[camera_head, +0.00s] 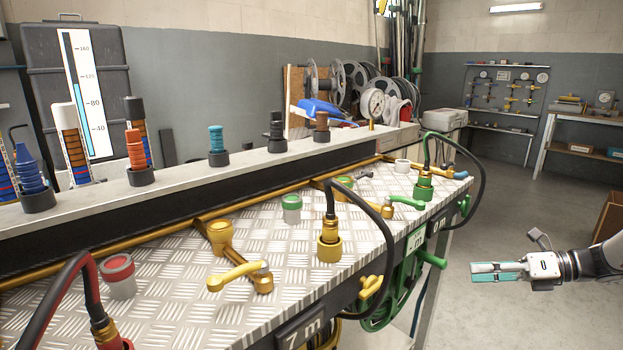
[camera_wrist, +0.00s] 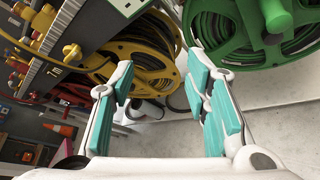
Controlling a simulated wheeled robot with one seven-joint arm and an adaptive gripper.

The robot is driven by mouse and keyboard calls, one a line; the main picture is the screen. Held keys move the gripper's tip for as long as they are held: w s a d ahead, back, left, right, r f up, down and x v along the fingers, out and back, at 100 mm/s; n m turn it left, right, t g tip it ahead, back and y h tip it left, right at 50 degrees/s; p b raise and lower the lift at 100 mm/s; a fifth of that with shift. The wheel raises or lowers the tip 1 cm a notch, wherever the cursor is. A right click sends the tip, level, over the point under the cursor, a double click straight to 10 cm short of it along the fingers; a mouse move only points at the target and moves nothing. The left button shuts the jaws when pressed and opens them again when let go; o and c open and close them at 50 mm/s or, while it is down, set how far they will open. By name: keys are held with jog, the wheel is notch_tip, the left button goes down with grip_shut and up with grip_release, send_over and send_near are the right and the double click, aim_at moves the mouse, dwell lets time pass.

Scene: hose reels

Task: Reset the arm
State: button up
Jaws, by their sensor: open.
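My gripper (camera_head: 490,272) is at the right in the head view, off the bench's right end and over open floor. It points left toward the bench, apart from it. In the wrist view my gripper (camera_wrist: 165,108) shows two white fingers with teal pads, spread apart with nothing between them. Beyond the fingers are a yellow hose reel (camera_wrist: 150,62) and, at upper right, a green hose reel (camera_wrist: 224,32). In the head view the green reel (camera_head: 385,305) hangs at the bench's front side.
The metal tread-plate bench (camera_head: 190,285) carries a yellow valve handle (camera_head: 235,275), a yellow hose coupling (camera_head: 329,245) and a green hose coupling (camera_head: 424,187). Black hoses arch over its front edge. A brown box (camera_head: 611,222) stands at far right. Grey floor (camera_head: 510,200) around my gripper is clear.

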jog(key=s+a+r+n+g+h, duration=0.2)
jog(key=s+a+r+n+g, duration=0.15)
jog(key=s+a+n, duration=0.35)
jog(key=s+a+r+n+g+h, duration=0.25)
jog(key=a+r+n, duration=0.2)
jog(key=a, duration=0.35)
jog(key=s+a+r+n+g+h, duration=0.1)
jog(key=s+a+r+n+g, duration=0.1)
jog(key=s+a+r+n, duration=0.5)
jog(key=s+a+f+n+t+h, duration=0.15)
jog(key=s+n+h, duration=0.25)
jog(key=s+n, duration=0.45)
jog(key=s+a+f+n+h, duration=0.1)
jog(key=s+f+n+h, duration=0.3)
jog(key=s, duration=0.8)
notch_tip(320, 180, up, 25)
jog(key=n+t+p, duration=0.1)
jog(key=t+p, duration=0.3)
jog(key=p, duration=1.7)
jog(key=shift+y+p, duration=0.3)
jog(key=shift+y, duration=0.05)
jog(key=shift+w, duration=0.1)
